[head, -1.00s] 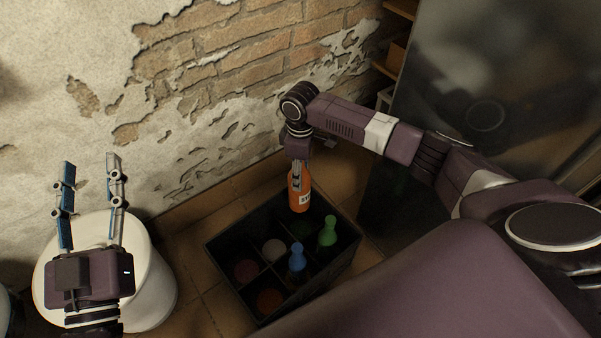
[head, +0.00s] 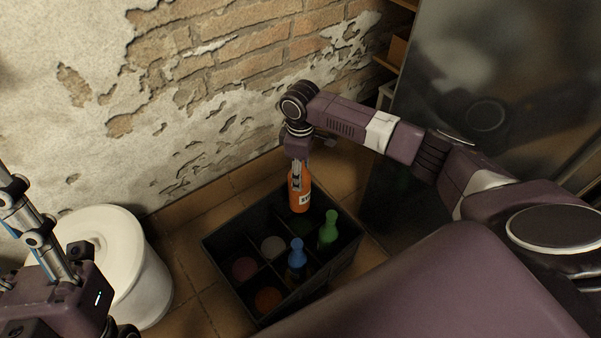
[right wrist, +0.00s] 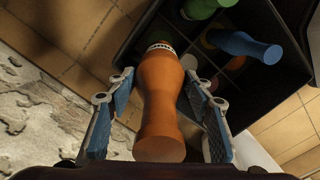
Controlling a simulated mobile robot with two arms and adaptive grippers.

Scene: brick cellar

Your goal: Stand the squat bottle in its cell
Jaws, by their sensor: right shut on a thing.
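An orange bottle (head: 299,196) with a white label is held upright by my right gripper (head: 297,177) at the back edge of the dark crate (head: 222,260). In the right wrist view the orange bottle (right wrist: 160,95) lies between the two blue-padded fingers (right wrist: 158,115). The crate is divided into cells, several with a coloured disc on the floor. An orange disc (head: 268,299) is in the front cell, partly shaded. I cannot tell how far the bottle's base is from the crate. My left gripper (head: 28,228) is at the left edge, its fingertips partly cut off.
A blue bottle (head: 297,262) and a green bottle (head: 328,232) stand in crate cells. Maroon (head: 244,268) and pale (head: 273,247) discs show in open cells. A white round bin (head: 130,270) stands left of the crate. A peeling brick wall is behind; tiled floor lies between.

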